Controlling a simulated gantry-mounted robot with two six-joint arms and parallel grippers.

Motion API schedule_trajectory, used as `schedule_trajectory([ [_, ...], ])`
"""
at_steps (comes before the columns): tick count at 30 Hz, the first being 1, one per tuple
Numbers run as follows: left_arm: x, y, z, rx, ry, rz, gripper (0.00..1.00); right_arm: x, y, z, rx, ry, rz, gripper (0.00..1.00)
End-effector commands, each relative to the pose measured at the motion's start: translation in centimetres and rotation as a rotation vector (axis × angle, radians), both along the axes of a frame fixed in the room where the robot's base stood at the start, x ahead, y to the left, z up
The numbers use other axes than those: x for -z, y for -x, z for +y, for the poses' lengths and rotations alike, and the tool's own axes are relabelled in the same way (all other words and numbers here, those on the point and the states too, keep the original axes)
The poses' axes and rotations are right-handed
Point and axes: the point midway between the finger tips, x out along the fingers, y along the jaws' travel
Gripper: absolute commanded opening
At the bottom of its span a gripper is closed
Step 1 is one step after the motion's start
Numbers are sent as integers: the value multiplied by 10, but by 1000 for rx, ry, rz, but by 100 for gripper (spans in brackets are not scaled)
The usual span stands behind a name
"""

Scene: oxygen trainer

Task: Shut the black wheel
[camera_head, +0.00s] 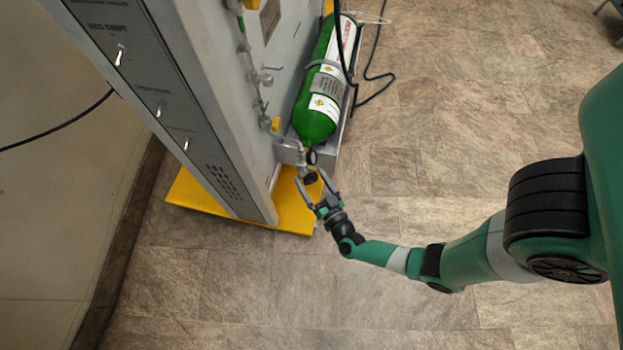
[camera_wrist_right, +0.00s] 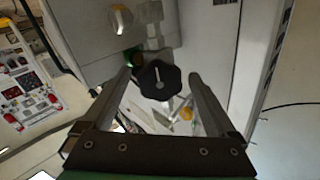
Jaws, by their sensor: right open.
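The black wheel (camera_wrist_right: 160,80) is a lobed knob with a light line on its face. In the right wrist view it sits between the fingertips of my right gripper (camera_wrist_right: 162,82), with a gap to the right finger; whether the left finger touches it I cannot tell. In the head view the wheel (camera_head: 311,178) is small, at the lower end of the green cylinder (camera_head: 318,118), beside the grey panel. My right gripper (camera_head: 315,186) is open around it there. My left gripper is not in view.
A grey cabinet (camera_head: 150,95) with switches stands left of the wheel, on a yellow base (camera_head: 296,215). A black hose (camera_head: 370,60) runs by the cylinder. The tiled floor (camera_head: 440,140) to the right is clear apart from my arm.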

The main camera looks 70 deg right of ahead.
Motion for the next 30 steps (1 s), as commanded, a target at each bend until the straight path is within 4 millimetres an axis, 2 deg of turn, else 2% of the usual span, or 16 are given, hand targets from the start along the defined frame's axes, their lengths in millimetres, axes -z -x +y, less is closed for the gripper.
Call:
schedule_trajectory([
  [7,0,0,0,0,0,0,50,-1,-1,-1,0,0,0,93],
  [8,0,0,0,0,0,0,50,-1,-1,-1,0,0,0,89],
  [21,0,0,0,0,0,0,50,0,-1,-1,0,0,0,10],
  [22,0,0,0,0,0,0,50,0,-1,-1,0,0,0,7],
  [30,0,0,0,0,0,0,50,0,-1,-1,0,-19,-17,7],
])
